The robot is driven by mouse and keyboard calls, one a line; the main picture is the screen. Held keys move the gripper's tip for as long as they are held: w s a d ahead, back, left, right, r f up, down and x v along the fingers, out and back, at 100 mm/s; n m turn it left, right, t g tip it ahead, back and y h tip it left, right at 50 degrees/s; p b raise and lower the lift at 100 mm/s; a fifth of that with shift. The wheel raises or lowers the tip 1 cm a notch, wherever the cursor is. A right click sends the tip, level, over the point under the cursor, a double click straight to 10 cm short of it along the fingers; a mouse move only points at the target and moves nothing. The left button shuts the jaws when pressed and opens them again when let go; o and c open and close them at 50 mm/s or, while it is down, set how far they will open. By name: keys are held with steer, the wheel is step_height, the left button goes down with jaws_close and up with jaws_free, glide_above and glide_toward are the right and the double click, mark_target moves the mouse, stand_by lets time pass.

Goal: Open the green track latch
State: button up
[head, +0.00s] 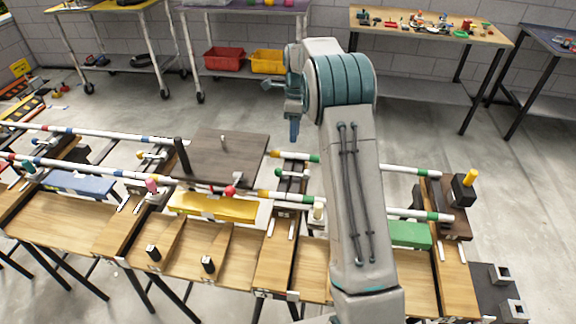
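A green block (410,234) sits on the right part of the long wooden bench, partly hidden behind my arm. White-and-green rails (412,214) run above it to a dark end piece. I cannot pick out a green latch for certain; my arm covers part of that area. A cream knob (318,212) stands just left of my arm. My gripper (294,130) is raised above the far side of the bench, left of my upright arm, its teal tip pointing down and apart from the rails. Its finger opening does not show clearly.
A dark flat platform (226,150) with a small post rests on the rails. A yellow block (212,206) and a blue block (78,183) sit further left. A yellow-topped post (468,180) stands at the right end. Tables line the back wall, with bare floor between.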

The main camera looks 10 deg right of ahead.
steer(key=f, duration=0.4)
steer(key=s+a+f, duration=0.1)
steer(key=f, duration=0.4)
steer(key=s+a+f, duration=0.1)
steer(key=f, duration=0.3)
steer(key=shift+s+f, duration=0.15)
steer(key=shift+s, duration=0.1)
